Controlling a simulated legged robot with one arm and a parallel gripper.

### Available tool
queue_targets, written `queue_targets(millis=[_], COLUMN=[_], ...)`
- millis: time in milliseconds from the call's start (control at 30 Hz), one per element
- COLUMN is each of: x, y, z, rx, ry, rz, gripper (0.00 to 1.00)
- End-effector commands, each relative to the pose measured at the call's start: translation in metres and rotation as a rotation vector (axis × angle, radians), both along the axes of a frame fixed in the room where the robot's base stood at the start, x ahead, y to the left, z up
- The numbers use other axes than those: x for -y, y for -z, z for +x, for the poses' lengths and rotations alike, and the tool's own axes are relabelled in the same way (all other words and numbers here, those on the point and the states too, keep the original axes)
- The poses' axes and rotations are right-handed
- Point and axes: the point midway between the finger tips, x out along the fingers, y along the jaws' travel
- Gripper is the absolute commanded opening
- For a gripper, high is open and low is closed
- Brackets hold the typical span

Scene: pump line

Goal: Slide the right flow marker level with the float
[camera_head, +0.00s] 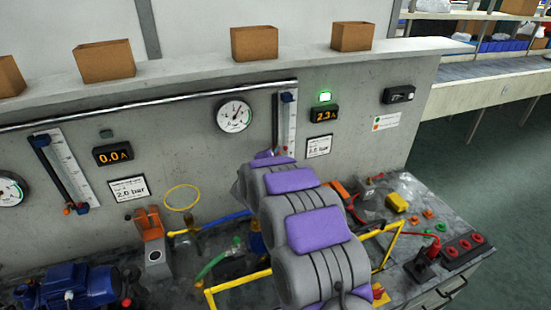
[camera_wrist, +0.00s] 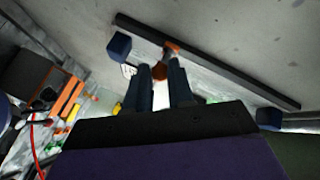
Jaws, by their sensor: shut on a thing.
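The right flow meter shows in the head view as a pale scale (camera_head: 291,125) with a dark rail (camera_head: 276,122) on its left and blue end caps. In the wrist view the dark rail (camera_wrist: 225,70) runs diagonally between two blue blocks. The orange right flow marker (camera_wrist: 170,47) sits on this rail near one end. Its darker orange knob (camera_wrist: 159,73) is between my fingertips. My gripper (camera_wrist: 162,68) is shut on the marker. In the head view my arm hides the gripper and the meter's lower part. I cannot make out the float.
A round gauge (camera_head: 235,115) is left of the meter, and a lit green lamp (camera_head: 325,97) and a 2.3 A display (camera_head: 324,114) are right of it. Cardboard boxes stand on the ledge.

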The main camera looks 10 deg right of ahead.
Motion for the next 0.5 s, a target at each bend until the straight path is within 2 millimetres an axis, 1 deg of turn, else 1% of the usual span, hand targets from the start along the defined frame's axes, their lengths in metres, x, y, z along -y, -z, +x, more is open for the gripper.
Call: queue_targets(millis=[167,200,433,467,500], x=[0.001,0.0009,0.0004,0.0003,0.0002], y=[0.0019,0.0021,0.0021,0.002,0.0021], z=[0.0,-0.0001,0.0002,0.0003,0.0003], rx=[0.0,-0.001,0.0,-0.001,-0.001], ry=[0.002,0.003,0.001,0.001,0.001], rz=[-0.001,0.0,0.0,-0.001,-0.001], gripper=[0.0,0.24,0.46,0.48,0.48])
